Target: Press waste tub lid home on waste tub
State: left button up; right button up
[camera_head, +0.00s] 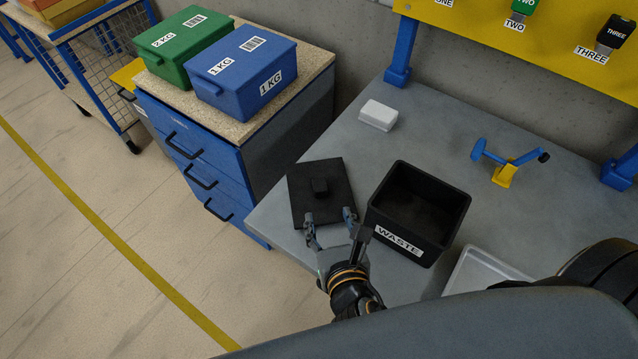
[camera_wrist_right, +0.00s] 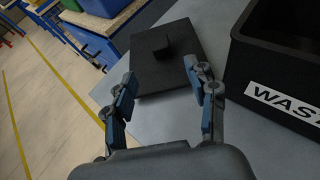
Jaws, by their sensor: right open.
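The waste tub (camera_head: 418,212) is a black open box with a WASTE label, standing on the grey table; its right-wrist-view part (camera_wrist_right: 272,72) is cut by the frame edge. The waste tub lid (camera_head: 301,200) is a flat black square with a small block handle (camera_head: 320,187). It lies on the table left of the tub, apart from it, and also shows in the right wrist view (camera_wrist_right: 150,75). My right gripper (camera_head: 330,215) is open at the lid's near edge, its fingers either side in line with the handle, holding nothing. My left gripper is not in view.
A white block (camera_head: 378,115) and a blue-and-yellow stand (camera_head: 505,172) are on the table behind. A pale tray (camera_head: 482,272) lies right of the tub. A blue drawer cabinet (camera_head: 222,165) with green (camera_head: 183,45) and blue (camera_head: 243,72) boxes stands at left.

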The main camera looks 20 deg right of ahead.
aim_at(321, 192)
jog(key=x, duration=0.4)
jog(key=shift+p+x, duration=0.5)
jog(key=shift+x, duration=0.7)
jog(key=x, duration=0.3)
jog(key=shift+w+d, duration=0.1)
jog(key=shift+w+f, duration=0.1)
jog(key=shift+w, duration=0.05)
grip_shut()
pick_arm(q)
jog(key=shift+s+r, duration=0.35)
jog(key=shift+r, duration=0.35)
